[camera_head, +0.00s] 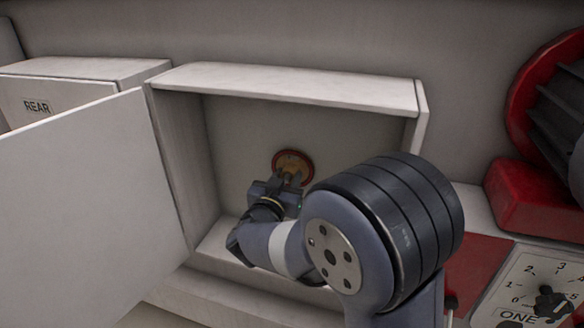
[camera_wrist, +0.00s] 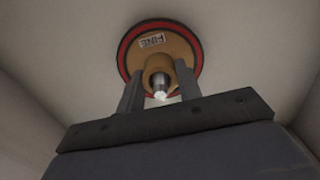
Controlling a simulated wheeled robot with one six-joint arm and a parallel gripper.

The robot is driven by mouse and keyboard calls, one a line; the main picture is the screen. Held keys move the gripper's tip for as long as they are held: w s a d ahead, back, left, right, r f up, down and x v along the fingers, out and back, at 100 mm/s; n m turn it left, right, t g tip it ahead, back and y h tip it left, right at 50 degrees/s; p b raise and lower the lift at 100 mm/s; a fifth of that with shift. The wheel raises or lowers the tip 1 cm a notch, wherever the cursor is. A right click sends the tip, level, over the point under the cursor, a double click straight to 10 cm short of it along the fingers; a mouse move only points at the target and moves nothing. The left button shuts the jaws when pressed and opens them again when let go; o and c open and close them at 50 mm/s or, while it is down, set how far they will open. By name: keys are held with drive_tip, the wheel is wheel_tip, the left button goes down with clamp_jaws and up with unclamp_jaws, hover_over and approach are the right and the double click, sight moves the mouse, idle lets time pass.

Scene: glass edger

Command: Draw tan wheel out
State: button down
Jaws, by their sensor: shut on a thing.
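The tan wheel (camera_head: 292,163) is a round tan disc with a red rim. It is at the back of an open white cabinet (camera_head: 290,88). In the wrist view the tan wheel (camera_wrist: 185,47) carries a label reading "FINE" and has a tan hub with a metal pin end at its centre. My gripper (camera_wrist: 160,85) has a finger on each side of the hub and is shut on it. In the head view my gripper (camera_head: 287,182) reaches into the cabinet, and my arm hides part of the lower right interior. Whether the wheel touches the back wall is unclear.
The cabinet door (camera_head: 85,205) stands open at the left. A white box labelled "REAR" (camera_head: 80,72) is behind it. A red machine with dark fins (camera_head: 530,195) and a dial panel marked "ONE" (camera_head: 525,285) are at the right.

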drive_tip(key=shift+s+a, duration=0.25)
drive_tip(key=shift+s, duration=0.4)
idle(0.4)
drive_tip(key=p+v, duration=0.1)
drive_tip(key=v, duration=0.7)
idle(1.1)
drive_tip(key=shift+s+r, duration=0.1)
drive_tip(key=shift+s, duration=0.05)
drive_tip(key=p+v, duration=0.1)
drive_tip(key=v, duration=0.9)
idle(0.3)
